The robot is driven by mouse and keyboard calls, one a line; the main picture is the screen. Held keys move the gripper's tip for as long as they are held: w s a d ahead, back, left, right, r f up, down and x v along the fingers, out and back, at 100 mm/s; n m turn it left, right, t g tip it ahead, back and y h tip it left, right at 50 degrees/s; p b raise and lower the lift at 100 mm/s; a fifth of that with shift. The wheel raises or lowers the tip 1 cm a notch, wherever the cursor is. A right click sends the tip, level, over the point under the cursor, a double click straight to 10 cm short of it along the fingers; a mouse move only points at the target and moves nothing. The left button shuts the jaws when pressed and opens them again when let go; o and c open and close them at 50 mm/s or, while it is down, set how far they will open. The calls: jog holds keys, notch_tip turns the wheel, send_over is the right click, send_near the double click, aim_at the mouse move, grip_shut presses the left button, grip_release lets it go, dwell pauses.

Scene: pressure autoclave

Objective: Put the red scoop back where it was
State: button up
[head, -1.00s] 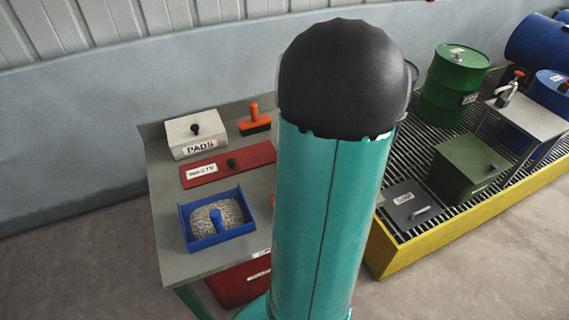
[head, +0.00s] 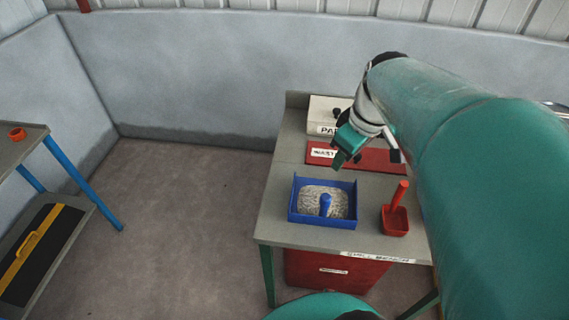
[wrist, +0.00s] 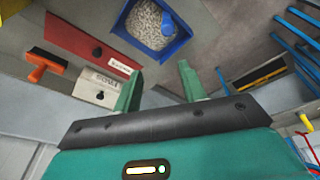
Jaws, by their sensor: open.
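The red scoop (head: 396,218) stands on the bench with its handle pointing up, just right of the blue tray. I do not see it in the wrist view. The blue tray (head: 293,216) holds grey granules and a blue-handled tool (head: 325,205); the tray also shows in the wrist view (wrist: 181,45). My gripper (head: 346,158) is above the back part of the bench, near the red waste lid and behind and above the tray. Its two green fingers are apart with nothing between them in the wrist view (wrist: 160,88). It is well away from the scoop.
The red waste lid (head: 376,157) and the white pads box (head: 322,112) are at the bench's back. An orange brush (wrist: 43,65) shows in the wrist view. A red bin (head: 335,270) is below the bench top. A side table (head: 20,147) stands left, with open floor between.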

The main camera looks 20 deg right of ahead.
jog(key=s+a+r+m+t, duration=0.1)
jog(key=s+a+m, duration=0.1)
jog(key=a, duration=0.5)
jog(key=s+a+r+m+t, duration=0.1)
jog(key=s+a+m, duration=0.1)
jog(key=a, duration=0.5)
jog(key=shift+s+m+t, duration=0.3)
jog(key=shift+s+t, duration=0.05)
jog(key=shift+t, duration=0.05)
